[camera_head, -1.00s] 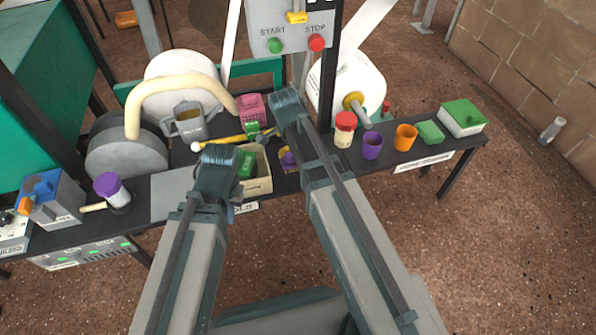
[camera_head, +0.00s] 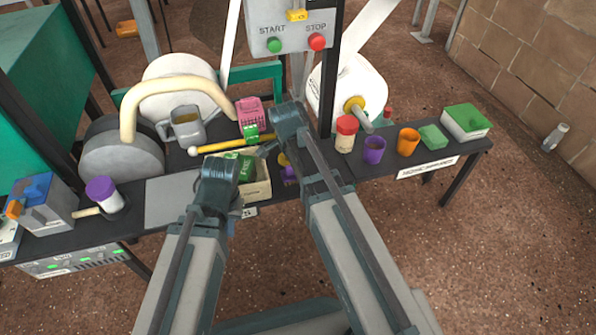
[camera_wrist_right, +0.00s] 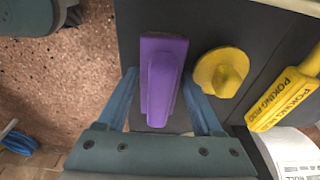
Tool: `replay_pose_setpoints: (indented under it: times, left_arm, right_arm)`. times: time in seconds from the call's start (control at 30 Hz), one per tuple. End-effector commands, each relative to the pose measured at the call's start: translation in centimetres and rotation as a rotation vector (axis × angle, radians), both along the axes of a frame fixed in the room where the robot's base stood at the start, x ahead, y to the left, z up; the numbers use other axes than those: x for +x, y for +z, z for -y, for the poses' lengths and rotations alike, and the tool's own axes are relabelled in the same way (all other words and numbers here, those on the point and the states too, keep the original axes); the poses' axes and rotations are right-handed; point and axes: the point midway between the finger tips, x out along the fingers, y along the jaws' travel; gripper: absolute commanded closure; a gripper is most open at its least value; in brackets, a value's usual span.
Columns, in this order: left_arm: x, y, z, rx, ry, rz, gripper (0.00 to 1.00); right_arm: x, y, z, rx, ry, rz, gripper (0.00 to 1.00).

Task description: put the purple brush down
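The purple brush (camera_wrist_right: 162,80) is between the two fingers of my right gripper (camera_wrist_right: 162,74) in the right wrist view. The fingertips lie against its sides, and the dark table is beneath it. Whether its underside touches the table cannot be told. In the head view the brush (camera_head: 290,174) shows as a small purple patch right of the crate, partly behind my right arm. My left gripper (camera_head: 222,178) is over the front left of the crate; its fingers are too hidden to judge.
A yellow knobbed plug (camera_wrist_right: 222,72) sits close right of the brush. A yellow poking rod (camera_wrist_right: 290,92) lies farther right. The cream crate (camera_head: 257,190) holds green items. A red-lidded jar (camera_head: 345,134), purple cup (camera_head: 373,150) and orange cup (camera_head: 407,141) stand to the right.

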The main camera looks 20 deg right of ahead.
Motion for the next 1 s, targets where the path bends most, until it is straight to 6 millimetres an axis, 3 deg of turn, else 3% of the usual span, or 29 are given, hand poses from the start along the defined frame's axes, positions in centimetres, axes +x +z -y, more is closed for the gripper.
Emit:
replay_pose_setpoints:
  times: [0.47,0.67,1.0]
  left_arm:
    - [0.0,0.8,0.0,0.0,-0.001,0.0,1.0]
    - [0.0,2.8,0.0,0.0,-0.005,-0.001,1.0]
    - [0.0,7.9,-0.1,0.006,0.002,-0.001,1.0]
  right_arm:
    - [0.0,0.8,0.0,0.0,0.0,0.0,0.32]
    - [0.0,2.8,-0.3,0.0,0.0,0.0,0.32]
    - [0.0,7.9,-1.1,0.0,0.0,0.0,0.32]
